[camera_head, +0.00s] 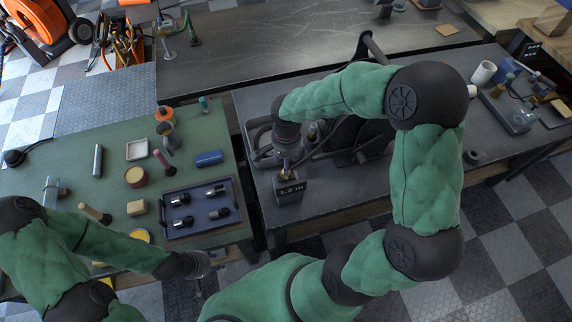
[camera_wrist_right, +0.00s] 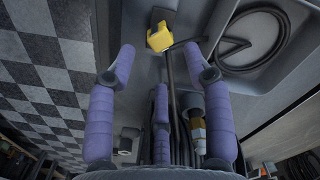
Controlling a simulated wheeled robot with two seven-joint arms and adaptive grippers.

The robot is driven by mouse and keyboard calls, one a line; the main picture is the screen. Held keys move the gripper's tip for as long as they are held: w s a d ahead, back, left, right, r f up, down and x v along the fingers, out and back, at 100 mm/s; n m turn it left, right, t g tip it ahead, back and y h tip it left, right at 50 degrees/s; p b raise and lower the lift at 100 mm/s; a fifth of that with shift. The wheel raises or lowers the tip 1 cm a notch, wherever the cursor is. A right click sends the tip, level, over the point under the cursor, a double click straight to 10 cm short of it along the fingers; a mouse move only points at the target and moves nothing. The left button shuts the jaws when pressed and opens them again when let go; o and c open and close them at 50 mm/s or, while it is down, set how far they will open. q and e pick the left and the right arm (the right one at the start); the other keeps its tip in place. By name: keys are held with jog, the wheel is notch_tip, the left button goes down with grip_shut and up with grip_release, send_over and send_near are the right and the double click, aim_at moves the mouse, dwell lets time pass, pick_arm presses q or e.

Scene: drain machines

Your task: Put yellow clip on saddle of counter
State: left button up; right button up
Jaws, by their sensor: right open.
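The yellow clip (camera_wrist_right: 159,37) shows in the right wrist view as a small block at the end of a dark rod, on or just above a grey surface. My right gripper (camera_wrist_right: 160,58) is open, with purple fingers spread on either side below the clip; nothing is between them at the tips. In the head view my right wrist hangs over the drain machine (camera_head: 262,148) and hides its own fingers. The counter (camera_head: 290,191) is a dark box with a "1.2 m" display at the table's front edge. My left gripper (camera_head: 196,264) hangs in front of the green table; its fingers are unclear.
The green table (camera_head: 60,160) holds a blue tray (camera_head: 168,224) with several dark fittings, a blue cylinder (camera_head: 209,158) and small containers. A white cylinder (camera_head: 484,73) stands on the right table. The rear dark bench (camera_head: 260,45) is mostly clear.

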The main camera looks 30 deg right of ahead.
pick_arm(q)
jog(key=shift+r+p, duration=0.7)
jog(key=shift+r, duration=0.2)
pick_arm(e)
notch_tip(320, 180, up, 5)
jog(key=shift+r, duration=0.2)
